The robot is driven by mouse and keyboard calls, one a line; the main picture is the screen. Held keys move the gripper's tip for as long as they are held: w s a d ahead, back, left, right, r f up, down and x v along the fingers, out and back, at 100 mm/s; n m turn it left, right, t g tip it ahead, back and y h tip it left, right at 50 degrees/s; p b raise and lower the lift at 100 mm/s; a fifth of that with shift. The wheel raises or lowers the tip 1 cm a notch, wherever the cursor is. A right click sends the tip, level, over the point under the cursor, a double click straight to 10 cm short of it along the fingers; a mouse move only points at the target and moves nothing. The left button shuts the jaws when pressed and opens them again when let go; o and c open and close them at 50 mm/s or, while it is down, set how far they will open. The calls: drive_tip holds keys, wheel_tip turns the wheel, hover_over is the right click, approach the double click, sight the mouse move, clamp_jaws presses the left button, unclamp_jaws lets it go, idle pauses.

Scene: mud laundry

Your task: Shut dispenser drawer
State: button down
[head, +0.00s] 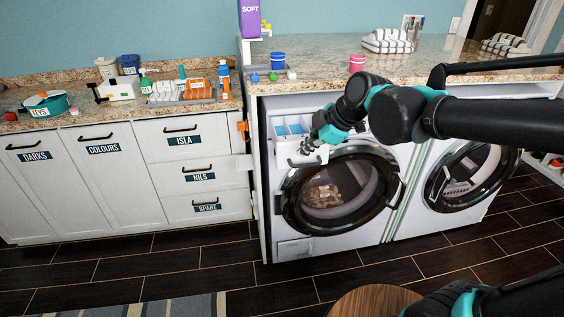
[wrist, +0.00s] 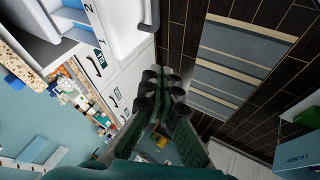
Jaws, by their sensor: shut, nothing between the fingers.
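The dispenser drawer (head: 292,129) is pulled out at the upper left of the left washing machine (head: 345,190), showing blue compartments inside a white body. In the wrist view the drawer (wrist: 125,30) fills the top left, with its white front and a dark handle. My gripper (head: 308,147) is shut and empty, overlapping the right part of the drawer front in the head view. In the wrist view my gripper's fingertips (wrist: 164,80) are together, a little away from the drawer in the picture. I cannot tell whether they touch it.
White cabinets (head: 150,185) stand at the left. A striped rug (head: 170,305) and a round wooden top (head: 375,301) are in front; floor between is clear.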

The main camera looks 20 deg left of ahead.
sight(282, 155)
drive_tip(key=x, duration=0.3)
drive_tip(key=w+x, duration=0.1)
drive_tip(key=x, duration=0.3)
drive_tip(key=a+r+x, duration=0.1)
drive_tip(key=x, duration=0.3)
drive_tip(key=shift+w+a, duration=0.1)
drive_tip(key=shift+w, duration=0.15)
drive_tip(key=shift+w+a, duration=0.35)
drive_tip(key=shift+w, duration=0.3)
drive_tip(key=shift+a, duration=0.1)
drive_tip(key=w+a, duration=0.3)
drive_tip(key=w, duration=0.2)
drive_tip(key=w+a, duration=0.3)
drive_tip(key=w, duration=0.2)
drive_tip(key=w+a, duration=0.3)
drive_tip(key=w, duration=0.2)
drive_tip(key=shift+w+a, duration=0.25)
drive_tip(key=shift+w, duration=0.15)
